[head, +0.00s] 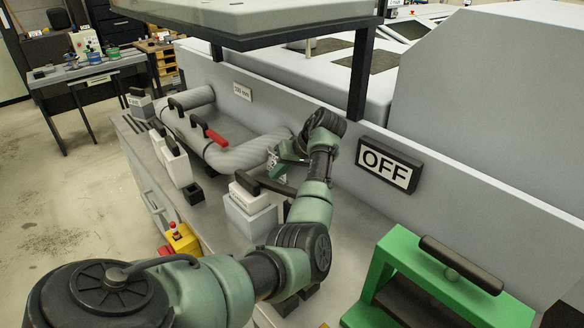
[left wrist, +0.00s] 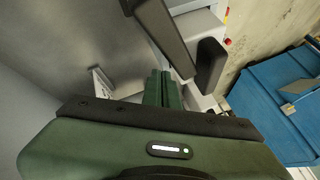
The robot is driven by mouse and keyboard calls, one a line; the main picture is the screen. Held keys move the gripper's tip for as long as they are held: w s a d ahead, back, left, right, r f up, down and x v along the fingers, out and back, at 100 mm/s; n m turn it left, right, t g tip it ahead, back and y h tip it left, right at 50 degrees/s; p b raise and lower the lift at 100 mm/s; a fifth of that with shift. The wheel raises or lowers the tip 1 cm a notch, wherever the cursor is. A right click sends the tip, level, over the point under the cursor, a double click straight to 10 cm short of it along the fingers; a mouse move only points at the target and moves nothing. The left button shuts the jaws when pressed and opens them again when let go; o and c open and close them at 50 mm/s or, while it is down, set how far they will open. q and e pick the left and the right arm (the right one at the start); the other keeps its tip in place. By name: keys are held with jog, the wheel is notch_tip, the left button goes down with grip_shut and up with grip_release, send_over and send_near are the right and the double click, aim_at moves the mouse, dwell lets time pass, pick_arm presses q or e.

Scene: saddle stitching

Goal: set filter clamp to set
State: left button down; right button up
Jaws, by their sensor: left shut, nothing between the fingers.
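My left gripper (head: 284,153) is beside the right end of a grey ribbed hose (head: 250,152), close to the grey wall. In the left wrist view its green fingers (left wrist: 162,88) are together with nothing between them. A small pale metal bracket (head: 276,167) is right by the fingers in the head view. A small pale plate (left wrist: 103,82) stands left of the fingers in the left wrist view. A red lever (head: 216,138) sits on the hose. I cannot tell for certain which part is the filter clamp. My right gripper is not in view.
A white box with a black handle (head: 262,184) stands just below the gripper. An OFF sign (head: 386,165) is on the wall to the right. A green frame with a black bar (head: 398,250) is at lower right. A yellow box with a red button (head: 182,240) is at the front.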

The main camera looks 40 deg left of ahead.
pick_arm(q)
jog(key=b+v, duration=0.1)
jog(key=v, duration=0.6)
jog(key=shift+b, duration=0.4)
jog(key=shift+d, duration=0.1)
